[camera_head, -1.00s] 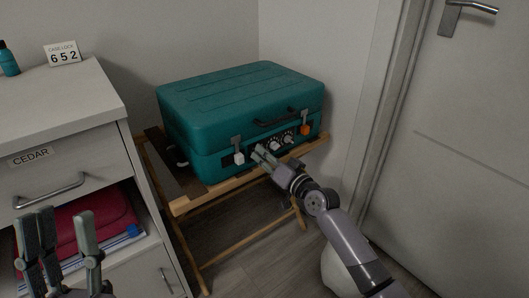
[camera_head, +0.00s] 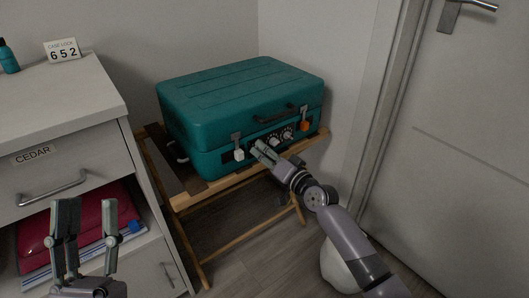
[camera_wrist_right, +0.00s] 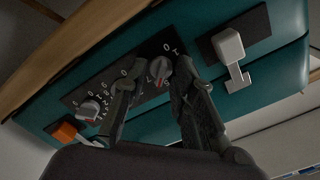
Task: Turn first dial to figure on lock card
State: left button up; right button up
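The teal case (camera_head: 225,95) lies closed on a wooden rack, with a dark dial panel on its front. The lock card (camera_head: 62,50) reads "CASE LOCK 652" and stands on the cabinet at left. My right gripper (camera_head: 262,148) is at the left end of the dial panel. In the right wrist view, its fingers (camera_wrist_right: 153,75) are apart on either side of a dial (camera_wrist_right: 160,68) with a red mark; firm contact cannot be told. Another dial (camera_wrist_right: 88,109) shows farther left there; a finger hides part of the panel between. My left gripper (camera_head: 88,225) is open and empty before the cabinet.
A white latch (camera_head: 239,155) and an orange latch (camera_head: 305,126) flank the dials. The wooden rack (camera_head: 205,197) supports the case. The cabinet (camera_head: 95,125) has a "CEDAR" drawer and a shelf holding a red folded item (camera_head: 92,212). A door (camera_head: 460,150) stands at right.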

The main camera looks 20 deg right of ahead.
jog(key=v, duration=1.2)
jog(key=shift+r, duration=0.1)
